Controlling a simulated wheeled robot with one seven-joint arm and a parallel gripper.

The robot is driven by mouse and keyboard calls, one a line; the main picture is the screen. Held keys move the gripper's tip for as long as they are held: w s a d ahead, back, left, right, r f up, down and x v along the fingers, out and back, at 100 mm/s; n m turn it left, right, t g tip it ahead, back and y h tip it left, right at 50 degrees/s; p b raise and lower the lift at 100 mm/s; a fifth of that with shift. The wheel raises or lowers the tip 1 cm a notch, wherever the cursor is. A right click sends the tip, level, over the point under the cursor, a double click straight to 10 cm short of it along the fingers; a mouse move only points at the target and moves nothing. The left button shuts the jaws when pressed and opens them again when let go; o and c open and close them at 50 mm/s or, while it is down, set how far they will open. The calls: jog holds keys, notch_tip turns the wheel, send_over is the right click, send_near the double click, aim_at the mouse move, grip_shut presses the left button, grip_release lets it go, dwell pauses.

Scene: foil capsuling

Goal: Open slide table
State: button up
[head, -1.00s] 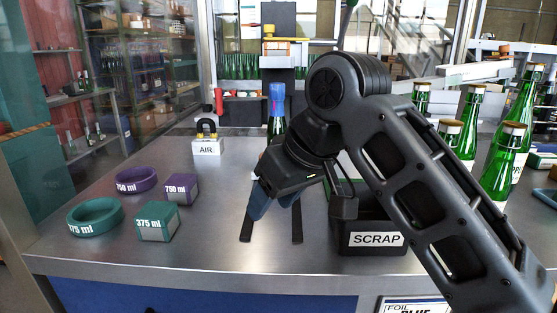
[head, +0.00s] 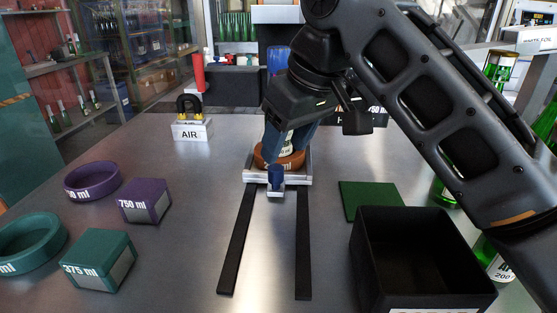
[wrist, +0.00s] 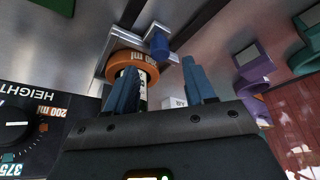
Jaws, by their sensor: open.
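The slide table (head: 248,174) is a silver plate at the far end of two black rails (head: 236,240). In the wrist view, the left finger of my gripper (wrist: 160,84) overlaps the bottle; contact cannot be told.
A black open bin (head: 385,265) stands at the front right, beside a green pad (head: 368,200). Purple and teal rings and blocks lie at the left. The AIR block (head: 191,130) is at the back left. The steel between rails and blocks is clear.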

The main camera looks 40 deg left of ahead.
aim_at(277, 168)
jog(key=shift+x, duration=3.15)
grip_shut()
